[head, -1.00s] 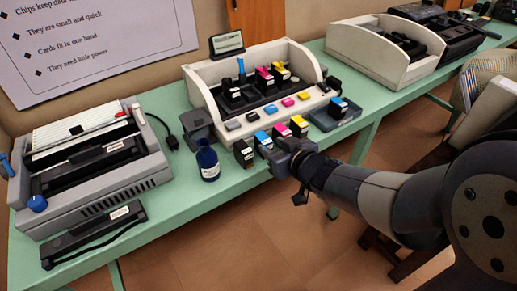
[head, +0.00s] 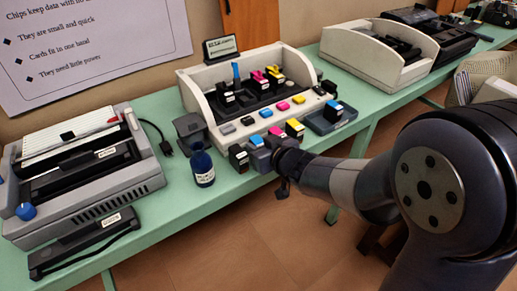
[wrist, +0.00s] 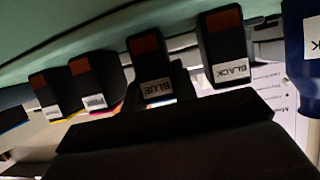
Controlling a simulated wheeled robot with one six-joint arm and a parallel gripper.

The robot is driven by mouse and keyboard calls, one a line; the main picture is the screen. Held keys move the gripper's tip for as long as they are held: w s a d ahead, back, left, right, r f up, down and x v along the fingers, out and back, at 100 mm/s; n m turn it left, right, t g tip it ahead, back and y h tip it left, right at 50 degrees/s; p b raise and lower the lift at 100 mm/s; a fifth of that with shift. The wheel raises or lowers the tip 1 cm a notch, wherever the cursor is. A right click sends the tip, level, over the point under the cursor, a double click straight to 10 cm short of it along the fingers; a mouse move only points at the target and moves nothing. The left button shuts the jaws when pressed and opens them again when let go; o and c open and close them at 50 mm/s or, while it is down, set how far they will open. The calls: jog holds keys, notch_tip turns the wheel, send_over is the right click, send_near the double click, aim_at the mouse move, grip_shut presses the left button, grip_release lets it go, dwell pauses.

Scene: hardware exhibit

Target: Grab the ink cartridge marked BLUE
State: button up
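The ink cartridge marked BLUE (wrist: 155,76) is a dark block with a brown patch and a white label in the wrist view. In the head view its blue top (head: 257,140) shows in the front row on the table, between the black cartridge (head: 238,160) and the magenta and yellow ones. The cartridge marked BLACK (wrist: 226,48) stands beside it in the wrist view. My gripper (head: 274,152) is at the table's front edge, close beside the blue cartridge and partly covering the row. A dark bar crosses the wrist view below the labels.
A blue ink bottle (head: 203,168) stands left of the row. Behind is a white printer tray (head: 190,84) with more cartridges, and a grey dock (head: 330,118) is to the right. The yellow cartridge (head: 294,130) is close to my gripper. Free green table lies near the bottle.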

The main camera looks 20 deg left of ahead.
jog(key=shift+c, duration=1.2)
